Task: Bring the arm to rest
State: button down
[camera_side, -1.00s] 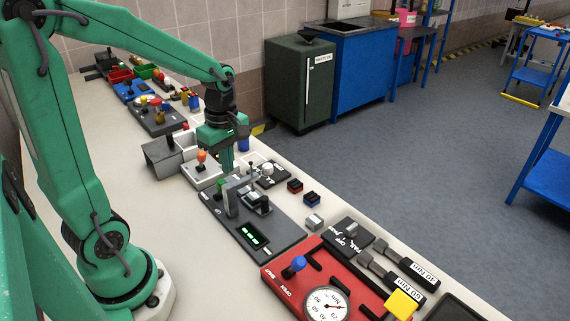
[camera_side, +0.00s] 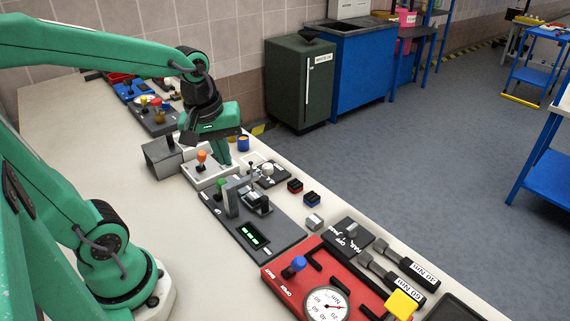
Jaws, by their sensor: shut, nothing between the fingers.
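My gripper (camera_side: 222,158) is at the end of my green arm, over the middle of the bench. Its fingers point down and are shut with nothing between them. They hang just behind the sliding jack fixture, near a light tray with an orange-topped knob (camera_side: 202,157). The fixture (camera_side: 252,215) is a dark plate with an upright bracket, a grey slide and a green lit display (camera_side: 253,235). A green knob (camera_side: 221,185) stands at its left side. Whether the fingertips touch anything cannot be told.
A red panel (camera_side: 330,285) with a dial and blue handle stands in front. Small blocks (camera_side: 311,198) lie along the right edge. The bench's left side is bare.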

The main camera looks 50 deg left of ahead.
jog(key=s+d+r+m+t, duration=0.3)
jog(key=s+m, duration=0.1)
jog(key=m, duration=0.7)
jog(key=shift+s+d+r, duration=0.35)
jog(key=shift+r, duration=0.05)
